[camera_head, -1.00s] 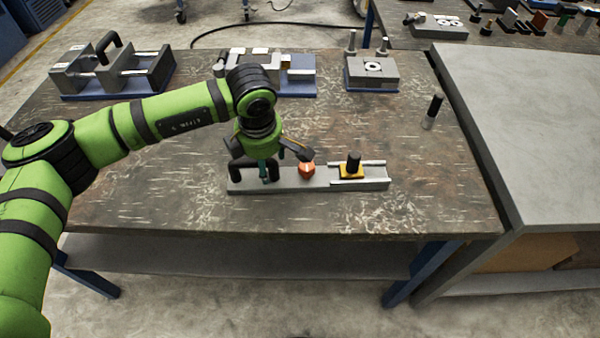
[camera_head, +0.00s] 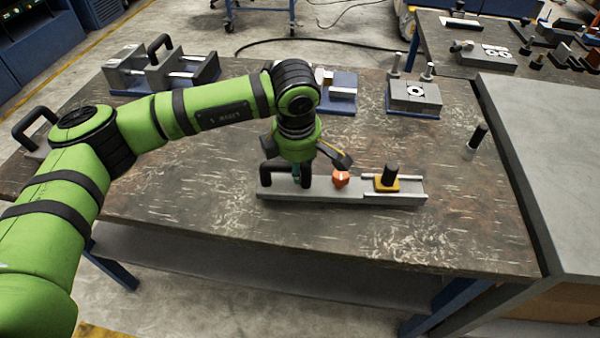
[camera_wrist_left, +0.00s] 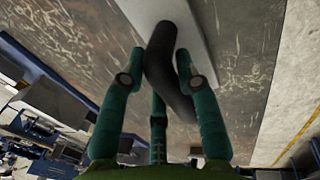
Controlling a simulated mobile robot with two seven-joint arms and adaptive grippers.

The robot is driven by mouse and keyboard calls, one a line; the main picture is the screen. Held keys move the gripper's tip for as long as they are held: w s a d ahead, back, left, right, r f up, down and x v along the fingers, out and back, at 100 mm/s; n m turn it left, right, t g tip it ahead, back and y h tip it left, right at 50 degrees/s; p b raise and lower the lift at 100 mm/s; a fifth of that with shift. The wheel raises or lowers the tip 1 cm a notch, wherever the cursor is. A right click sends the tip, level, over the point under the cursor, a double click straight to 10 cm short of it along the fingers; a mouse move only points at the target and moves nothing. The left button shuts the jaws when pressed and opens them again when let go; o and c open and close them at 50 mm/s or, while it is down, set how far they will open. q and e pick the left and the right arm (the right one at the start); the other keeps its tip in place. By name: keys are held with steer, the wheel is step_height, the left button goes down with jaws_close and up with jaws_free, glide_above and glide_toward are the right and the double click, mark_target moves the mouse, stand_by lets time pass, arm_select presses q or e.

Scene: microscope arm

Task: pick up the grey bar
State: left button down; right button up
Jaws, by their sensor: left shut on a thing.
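The grey bar (camera_head: 318,193) is a long, flat bar near the front middle of the table. It carries a black handle at its left end, an orange knob (camera_head: 341,179) in the middle, and a yellow slide with a black peg (camera_head: 388,181) on the right. My left gripper (camera_head: 300,181) is over the left end, shut on the bar's black handle. In the left wrist view the dark handle (camera_wrist_left: 165,60) passes between my fingers, with the grey bar (camera_wrist_left: 185,14) beyond. I cannot tell whether the bar's underside is clear of the table. My right gripper is not in view.
A block with two pins (camera_head: 413,97) stands at the back right of the worn table (camera_head: 420,240). A dark peg (camera_head: 476,142) stands near the right edge. Grey fixtures (camera_head: 150,70) stand at the back left. A grey bench (camera_head: 540,130) adjoins on the right.

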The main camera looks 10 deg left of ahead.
arm_select(q)
steer(key=s+d+r+b, duration=0.3)
steer(key=d+r, duration=0.5)
steer(key=d, duration=0.3)
steer(key=shift+s+r, duration=0.4)
steer(key=shift+s, duration=0.3)
steer(key=shift+m+b, duration=0.3)
steer(key=shift+a, duration=0.1)
